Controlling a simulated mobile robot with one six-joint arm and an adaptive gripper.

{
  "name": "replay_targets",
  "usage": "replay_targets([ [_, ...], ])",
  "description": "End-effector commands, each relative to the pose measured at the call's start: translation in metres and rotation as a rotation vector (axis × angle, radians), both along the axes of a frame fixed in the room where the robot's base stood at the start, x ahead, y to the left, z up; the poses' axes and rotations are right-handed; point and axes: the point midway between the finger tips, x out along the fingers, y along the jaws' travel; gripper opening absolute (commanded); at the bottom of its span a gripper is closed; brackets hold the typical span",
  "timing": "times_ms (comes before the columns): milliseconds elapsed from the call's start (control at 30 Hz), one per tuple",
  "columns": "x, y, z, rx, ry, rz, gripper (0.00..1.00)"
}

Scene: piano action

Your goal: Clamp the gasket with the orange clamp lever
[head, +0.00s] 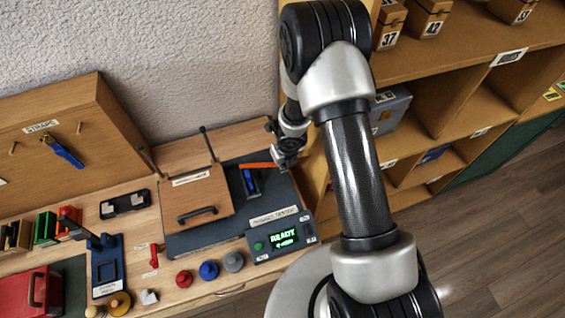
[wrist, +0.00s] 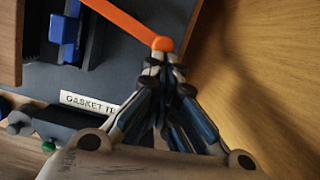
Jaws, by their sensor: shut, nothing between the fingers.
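The orange clamp lever (head: 258,165) lies across the back right of the dark gasket tester (head: 205,238). In the wrist view the lever (wrist: 125,20) runs from the top edge down to a rounded end. My gripper (wrist: 165,62) is shut and empty, its fingertips right at that rounded end; I cannot tell whether they touch it. In the head view my gripper (head: 283,160) is at the tester's back right corner. A blue clamp part (head: 250,180) stands in a dark frame beside the lever and shows in the wrist view (wrist: 68,38). I cannot make out the gasket.
A wooden board with a handle (head: 196,205) sits left of the clamp. The tester's display (head: 284,238) reads READY in green. Red, blue and grey knobs (head: 208,270) stand in front. A wooden shelf (head: 405,140) rises close on the right of my gripper.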

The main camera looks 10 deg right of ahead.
Motion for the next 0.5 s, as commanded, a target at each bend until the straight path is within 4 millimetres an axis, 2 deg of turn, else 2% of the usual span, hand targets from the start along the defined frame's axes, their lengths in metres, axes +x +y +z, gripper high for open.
replay_targets([
  [500,0.0013,-0.0012,-0.0006,-0.001,0.002,0.03,0.0],
])
